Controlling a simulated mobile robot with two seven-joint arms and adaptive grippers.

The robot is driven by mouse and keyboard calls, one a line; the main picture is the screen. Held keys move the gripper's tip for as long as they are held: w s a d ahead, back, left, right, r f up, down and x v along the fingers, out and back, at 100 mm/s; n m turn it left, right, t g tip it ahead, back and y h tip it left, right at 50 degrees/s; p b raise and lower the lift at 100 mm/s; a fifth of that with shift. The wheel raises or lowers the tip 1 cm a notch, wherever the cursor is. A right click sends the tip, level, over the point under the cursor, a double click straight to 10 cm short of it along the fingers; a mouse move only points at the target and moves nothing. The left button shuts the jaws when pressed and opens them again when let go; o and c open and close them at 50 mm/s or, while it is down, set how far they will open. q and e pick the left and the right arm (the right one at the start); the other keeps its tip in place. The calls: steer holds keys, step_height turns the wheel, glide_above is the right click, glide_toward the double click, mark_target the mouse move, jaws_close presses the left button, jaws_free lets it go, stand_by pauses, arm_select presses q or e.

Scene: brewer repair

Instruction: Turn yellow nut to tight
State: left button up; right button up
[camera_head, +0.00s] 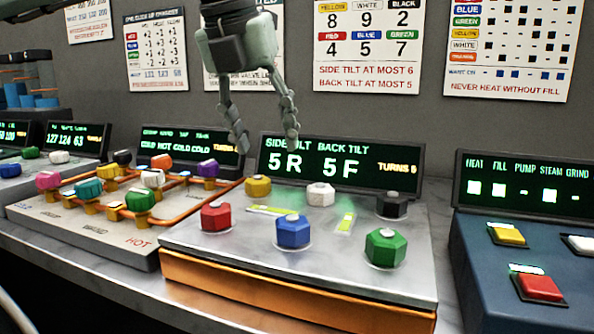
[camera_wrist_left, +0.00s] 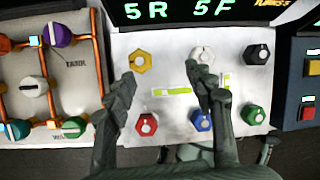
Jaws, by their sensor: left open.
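The yellow nut (camera_head: 257,186) sits at the back left of the tilted metal panel (camera_head: 190,243), beside its level vial. It also shows in the left wrist view (camera_wrist_left: 140,62), just past the tip of the left-hand finger. My left gripper (camera_head: 265,145) hangs above the panel's back edge, in front of the display. Its two fingers are spread, with nothing between them, and it does not appear to touch the nut. In the left wrist view the gripper (camera_wrist_left: 160,82) has its right-hand finger near the white nut (camera_wrist_left: 202,55). My right gripper is not in view.
Red (camera_head: 216,217), blue (camera_head: 293,231), green (camera_head: 385,247) and black (camera_head: 392,206) nuts share the panel. The display (camera_head: 340,163) reads side tilt 5 R, back tilt 5 F, turns 5. A valve panel (camera_head: 60,225) stands left; a button console (camera_head: 510,275) stands right.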

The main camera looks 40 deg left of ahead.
mark_target(258, 178)
arm_select(q)
steer(key=shift+n+y, duration=0.6)
steer(key=shift+y, duration=0.3)
steer(key=a+f, duration=0.1)
steer(key=f, duration=0.1)
steer(key=w+a+f, duration=0.1)
steer(key=f, duration=0.1)
steer(key=a+f, duration=0.1)
steer(key=f, duration=0.1)
steer(key=shift+w+a+f, duration=0.2)
steer(key=shift+w+f, duration=0.05)
steer(key=shift+f, duration=0.15)
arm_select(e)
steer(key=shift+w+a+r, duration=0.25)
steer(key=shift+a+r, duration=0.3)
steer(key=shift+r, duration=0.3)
arm_select(q)
steer(key=c, duration=1.2)
